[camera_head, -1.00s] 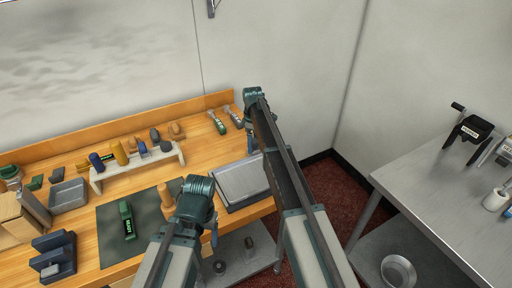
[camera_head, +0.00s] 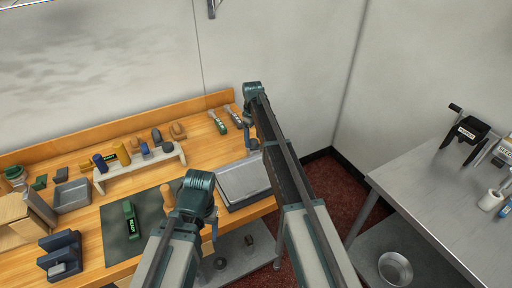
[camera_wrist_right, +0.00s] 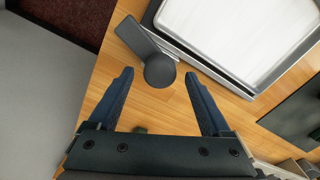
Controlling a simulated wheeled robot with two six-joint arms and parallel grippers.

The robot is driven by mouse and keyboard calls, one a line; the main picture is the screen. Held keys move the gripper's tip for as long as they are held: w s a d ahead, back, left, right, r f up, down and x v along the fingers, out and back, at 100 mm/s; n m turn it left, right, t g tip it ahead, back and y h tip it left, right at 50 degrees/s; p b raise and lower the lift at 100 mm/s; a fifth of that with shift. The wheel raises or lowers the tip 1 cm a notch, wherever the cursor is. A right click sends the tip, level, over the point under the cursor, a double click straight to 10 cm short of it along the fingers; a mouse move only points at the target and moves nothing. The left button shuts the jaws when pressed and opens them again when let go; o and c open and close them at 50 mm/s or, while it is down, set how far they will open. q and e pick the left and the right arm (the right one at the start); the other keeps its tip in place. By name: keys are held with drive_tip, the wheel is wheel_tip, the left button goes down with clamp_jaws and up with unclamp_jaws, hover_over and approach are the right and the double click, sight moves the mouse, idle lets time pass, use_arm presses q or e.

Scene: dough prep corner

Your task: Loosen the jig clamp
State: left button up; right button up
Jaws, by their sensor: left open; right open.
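A dark grey lever with a round knob (camera_wrist_right: 160,71), which looks like the jig clamp, lies beside a metal-framed pale plate (camera_wrist_right: 238,35) in the right wrist view. The plate also shows on the bench in the head view (camera_head: 242,181). My right gripper (camera_wrist_right: 158,77) is open, its two blue fingers either side of the knob's near edge in the picture; I cannot tell their height above it. In the head view, my right gripper (camera_head: 250,142) is at the plate's far edge. My left gripper (camera_head: 213,224) is open near the bench's front edge, partly hidden by its wrist.
A dark mat (camera_head: 155,213) with a green labelled block (camera_head: 131,220) lies left of the plate. A blue fixture (camera_head: 60,256), a grey bin (camera_head: 72,196) and a white rack (camera_head: 138,168) stand further left. Two green-marked tools (camera_head: 217,122) lie at the back. A metal table (camera_head: 420,190) is at right.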

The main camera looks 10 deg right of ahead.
drive_tip(key=shift+m, duration=0.9)
